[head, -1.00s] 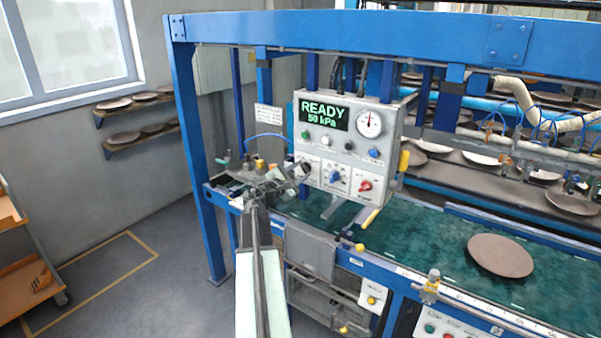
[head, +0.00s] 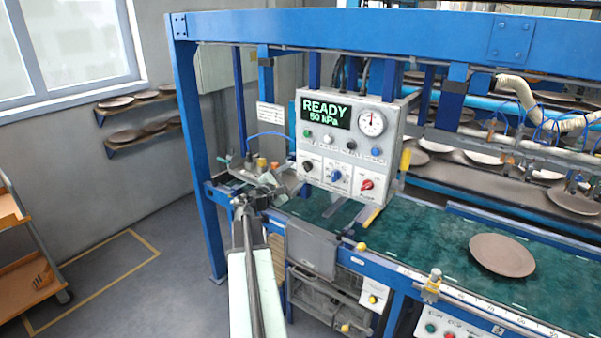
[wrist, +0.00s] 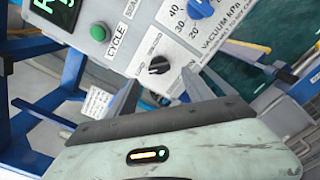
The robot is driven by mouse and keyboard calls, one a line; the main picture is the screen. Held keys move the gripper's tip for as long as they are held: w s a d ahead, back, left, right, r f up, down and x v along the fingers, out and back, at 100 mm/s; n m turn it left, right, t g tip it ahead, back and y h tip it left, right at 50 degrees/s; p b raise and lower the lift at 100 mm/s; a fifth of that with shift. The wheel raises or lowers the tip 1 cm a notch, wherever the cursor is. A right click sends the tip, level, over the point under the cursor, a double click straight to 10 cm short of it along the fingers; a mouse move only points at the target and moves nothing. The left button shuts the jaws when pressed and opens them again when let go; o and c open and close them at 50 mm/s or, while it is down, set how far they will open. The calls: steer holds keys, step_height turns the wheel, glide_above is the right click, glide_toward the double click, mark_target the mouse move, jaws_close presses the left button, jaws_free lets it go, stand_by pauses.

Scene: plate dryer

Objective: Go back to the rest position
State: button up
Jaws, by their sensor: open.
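My gripper (head: 280,186) is open and empty, just left of and below the control panel (head: 383,148) in the head view. The fingers look clear of that knob, which shows whole in the head view (head: 308,166). The panel display (head: 326,115) reads READY 50 kPa. A blue vacuum knob (head: 336,177) and a red knob (head: 367,184) sit to the right of the black one.
A blue frame post (head: 197,150) stands left of my arm, and a blue beam (head: 400,32) crosses above. A brown plate (head: 502,255) lies on the green belt (head: 420,245) at right. Open floor (head: 160,265) lies to the left, with an orange cart (head: 25,270) beyond.

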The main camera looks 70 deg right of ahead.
steer(key=v, duration=0.3)
steer(key=shift+a, duration=0.1)
